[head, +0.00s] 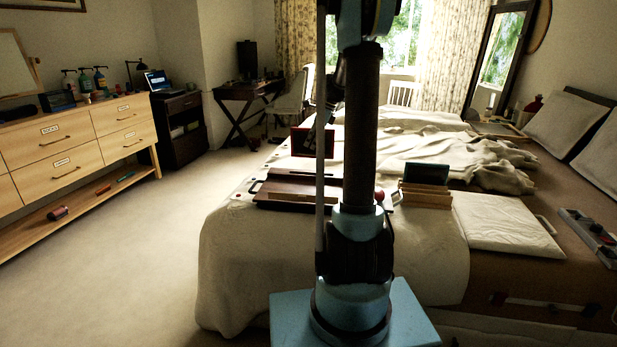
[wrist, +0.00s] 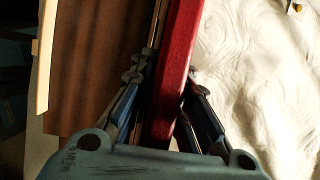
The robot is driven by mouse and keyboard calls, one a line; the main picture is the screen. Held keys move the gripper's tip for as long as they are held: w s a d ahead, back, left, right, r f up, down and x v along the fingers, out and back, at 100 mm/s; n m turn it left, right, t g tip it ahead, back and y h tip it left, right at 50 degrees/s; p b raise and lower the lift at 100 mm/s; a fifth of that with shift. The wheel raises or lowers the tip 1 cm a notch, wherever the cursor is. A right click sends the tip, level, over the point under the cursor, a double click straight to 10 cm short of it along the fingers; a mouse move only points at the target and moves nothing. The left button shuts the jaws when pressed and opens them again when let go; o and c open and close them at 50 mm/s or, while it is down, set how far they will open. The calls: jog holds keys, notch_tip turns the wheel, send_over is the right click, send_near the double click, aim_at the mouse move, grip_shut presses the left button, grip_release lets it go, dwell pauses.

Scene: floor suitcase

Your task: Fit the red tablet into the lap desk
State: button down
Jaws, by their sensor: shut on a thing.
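The red tablet (head: 303,143) is upright above the lap desk in the head view, its dark face framed in red. In the wrist view its red edge (wrist: 180,62) runs between the fingers of my gripper (wrist: 163,100), which is shut on it. The lap desk (head: 292,188) is a dark brown board lying on the bed, partly hidden by my arm. Its brown wood (wrist: 90,70) lies left of the tablet in the wrist view. I cannot tell whether the tablet's lower edge touches the lap desk. My gripper is mostly hidden behind my arm in the head view.
A dark tablet (head: 427,173) stands in a wooden holder (head: 425,195) right of my arm. A folded pale cushion (head: 505,224) lies further right on the bed (head: 240,240). A wooden drawer unit (head: 75,150) stands at the left. The carpet between it and the bed is clear.

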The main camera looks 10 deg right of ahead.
aim_at(308, 157)
jog(key=f, duration=0.4)
jog(key=shift+w+a+f, duration=0.2)
jog(key=shift+f, duration=0.2)
jog(key=shift+s+f, duration=0.1)
jog(key=shift+f, duration=2.45)
jog(key=c, duration=1.5)
grip_release()
